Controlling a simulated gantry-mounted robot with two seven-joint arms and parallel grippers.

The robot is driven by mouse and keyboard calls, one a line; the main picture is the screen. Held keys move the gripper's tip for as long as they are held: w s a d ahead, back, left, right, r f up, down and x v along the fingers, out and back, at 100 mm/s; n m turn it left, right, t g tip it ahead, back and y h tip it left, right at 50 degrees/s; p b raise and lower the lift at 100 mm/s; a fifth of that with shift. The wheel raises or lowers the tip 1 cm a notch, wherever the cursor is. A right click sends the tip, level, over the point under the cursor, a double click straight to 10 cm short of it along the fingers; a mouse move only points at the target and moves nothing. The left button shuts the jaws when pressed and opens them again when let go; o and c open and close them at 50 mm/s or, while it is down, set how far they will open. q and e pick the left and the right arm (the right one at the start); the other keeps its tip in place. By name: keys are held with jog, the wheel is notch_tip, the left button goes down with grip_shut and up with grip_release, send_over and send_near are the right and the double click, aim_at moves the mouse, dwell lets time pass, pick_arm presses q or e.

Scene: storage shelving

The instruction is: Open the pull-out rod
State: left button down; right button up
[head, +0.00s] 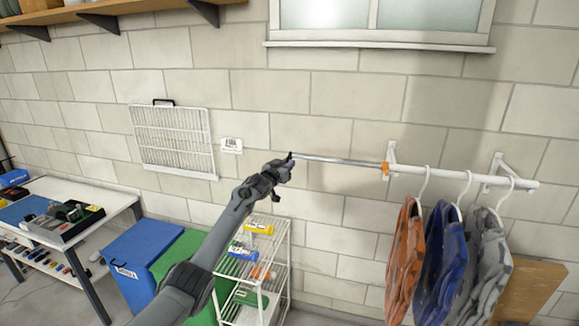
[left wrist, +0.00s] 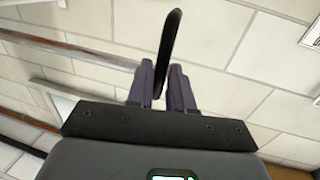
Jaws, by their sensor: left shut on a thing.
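The pull-out rod (head: 338,160) is a thin silver bar that sticks out to the left from an orange collar (head: 385,168) on the white wall rail (head: 450,178). My left gripper (head: 287,163) is at the rod's left end, shut on its dark end piece. In the left wrist view, the two fingers (left wrist: 161,88) are closed on a black curved handle (left wrist: 170,45), which rises between them. Where the handle joins the rod is too small to make out. My right gripper is not in either view.
Orange, blue and grey garments (head: 443,262) hang on the rail at right. A white wire rack (head: 288,265) stands below my left arm. A white wire grid (head: 173,140) is on the wall. The window sill (head: 380,46) is above the rod; the wall around the rod is clear.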

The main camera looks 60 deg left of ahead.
pick_arm(q)
jog(key=c, duration=1.4)
grip_release()
jog(key=shift+o, duration=0.5)
jog(key=shift+s, duration=0.1)
jog(key=b+v, duration=0.3)
jog(key=v, duration=0.7)
jog(key=shift+s+d, duration=0.25)
